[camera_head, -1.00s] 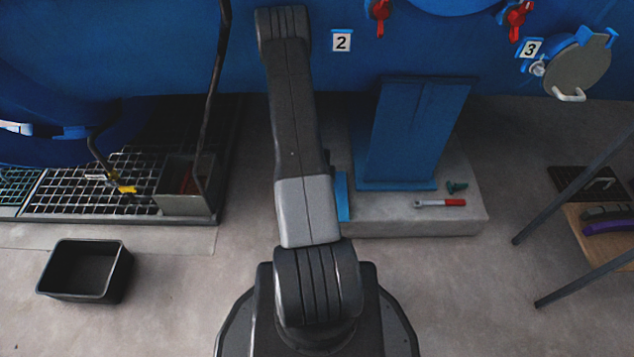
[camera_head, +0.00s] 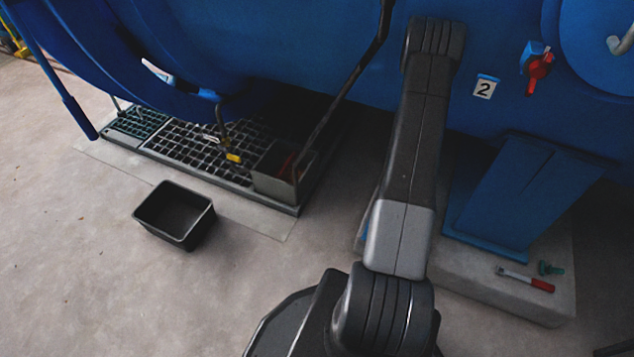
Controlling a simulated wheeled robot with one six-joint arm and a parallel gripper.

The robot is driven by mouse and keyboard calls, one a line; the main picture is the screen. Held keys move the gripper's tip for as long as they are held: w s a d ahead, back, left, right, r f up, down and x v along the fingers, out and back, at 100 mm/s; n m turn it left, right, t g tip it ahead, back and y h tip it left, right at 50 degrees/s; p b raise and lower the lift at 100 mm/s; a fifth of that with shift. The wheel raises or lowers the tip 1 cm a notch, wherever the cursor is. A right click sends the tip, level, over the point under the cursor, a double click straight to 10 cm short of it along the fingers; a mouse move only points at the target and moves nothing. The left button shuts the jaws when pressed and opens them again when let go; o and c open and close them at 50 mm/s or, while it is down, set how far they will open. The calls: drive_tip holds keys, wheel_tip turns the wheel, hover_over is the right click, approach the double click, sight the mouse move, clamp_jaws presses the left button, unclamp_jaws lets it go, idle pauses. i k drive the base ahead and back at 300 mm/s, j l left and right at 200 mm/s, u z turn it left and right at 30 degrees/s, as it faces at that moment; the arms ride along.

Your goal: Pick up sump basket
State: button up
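A teal mesh piece (camera_head: 138,122), which may be the sump basket, sits at the left end of the floor grating (camera_head: 190,150). It lies low under the blue vessel, and I cannot tell its depth. A thin upright piece like a handle stands near its left side. My arm rises through the middle right of the view, well to the right of the mesh piece. My gripper is not in view, so its state and contents are hidden.
An empty black bin (camera_head: 175,222) stands on open floor before the grating. A grey box (camera_head: 270,184) with something red inside sits at the grating's right end. A blue support (camera_head: 520,195) and a red-handled tool (camera_head: 527,280) are at right. Floor at left is clear.

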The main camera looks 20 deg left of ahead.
sight(287, 174)
drive_tip(key=u, duration=2.4)
drive_tip(key=z, duration=2.4)
drive_tip(key=j, duration=1.35)
drive_tip(key=i+u, duration=0.05)
